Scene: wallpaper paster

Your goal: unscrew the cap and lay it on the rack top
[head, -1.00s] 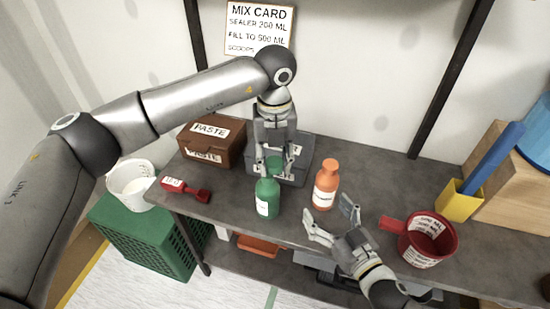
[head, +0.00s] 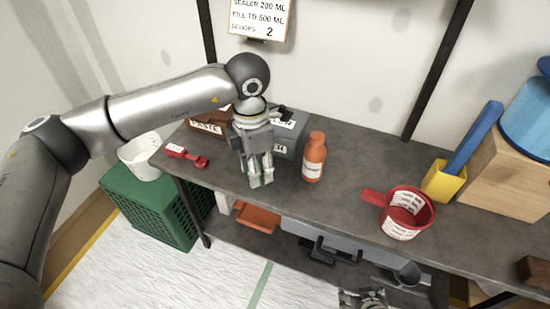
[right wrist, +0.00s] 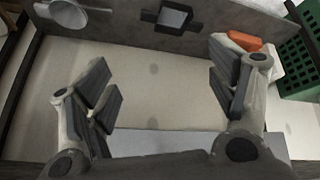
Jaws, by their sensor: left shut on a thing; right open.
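My left gripper (head: 262,184) points down over the front of the grey rack top (head: 340,200). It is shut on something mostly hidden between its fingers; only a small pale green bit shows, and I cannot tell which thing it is. The green bottle is not visible. An orange bottle (head: 314,160) with an orange cap (head: 317,137) stands upright to the right of the left gripper. My right gripper (head: 363,296) is at the bottom edge of the head view, below the rack's front edge. The right wrist view shows its fingers (right wrist: 160,90) wide apart and empty.
A red measuring cup (head: 405,217) is on the right, a red scoop (head: 186,155) on the left. A grey labelled box (head: 290,127) and a brown paste box (head: 208,127) are behind. A yellow holder (head: 443,182) stands at right. Clear rack top lies between orange bottle and cup.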

